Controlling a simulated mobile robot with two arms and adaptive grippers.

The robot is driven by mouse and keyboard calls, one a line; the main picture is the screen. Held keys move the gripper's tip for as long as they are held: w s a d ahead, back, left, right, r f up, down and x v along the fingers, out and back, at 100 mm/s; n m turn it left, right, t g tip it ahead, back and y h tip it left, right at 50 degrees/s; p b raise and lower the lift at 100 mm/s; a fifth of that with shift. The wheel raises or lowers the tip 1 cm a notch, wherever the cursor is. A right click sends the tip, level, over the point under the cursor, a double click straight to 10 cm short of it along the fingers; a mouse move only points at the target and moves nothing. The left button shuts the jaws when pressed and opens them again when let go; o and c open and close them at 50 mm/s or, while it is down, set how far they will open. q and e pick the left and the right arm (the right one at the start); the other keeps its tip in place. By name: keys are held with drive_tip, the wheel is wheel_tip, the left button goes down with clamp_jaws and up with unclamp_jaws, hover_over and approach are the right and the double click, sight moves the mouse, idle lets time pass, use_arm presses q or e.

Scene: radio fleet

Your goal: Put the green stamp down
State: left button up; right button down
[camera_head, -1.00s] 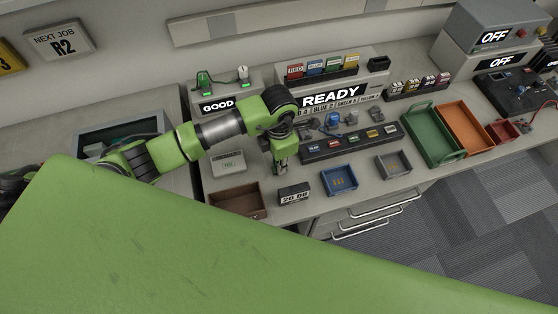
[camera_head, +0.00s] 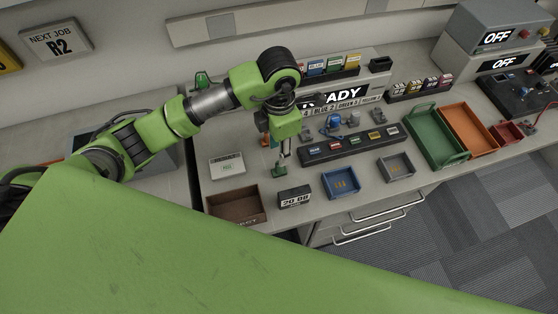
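The green stamp (camera_head: 279,172) is small and stands on the bench just right of the white-topped box, behind the black number block. My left gripper (camera_head: 278,150) points down from above. Its two fingers look spread apart, with a gap between them, and their tips sit above the stamp's green base. Whether a finger still touches the stamp's upper part is too small to tell. My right gripper is not in view.
A white-topped box (camera_head: 227,167), a brown tray (camera_head: 235,217) and a number block (camera_head: 294,198) stand close by. A row of coloured keys (camera_head: 350,146), a blue tray (camera_head: 341,193) and a grey tray (camera_head: 397,175) lie right. Green (camera_head: 418,127) and orange (camera_head: 463,125) trays stand further right.

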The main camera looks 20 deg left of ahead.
use_arm(q)
wheel_tip(320, 180, up, 4)
drive_tip(key=shift+f+b, duration=0.15)
drive_tip(key=shift+b, duration=0.15)
idle(0.4)
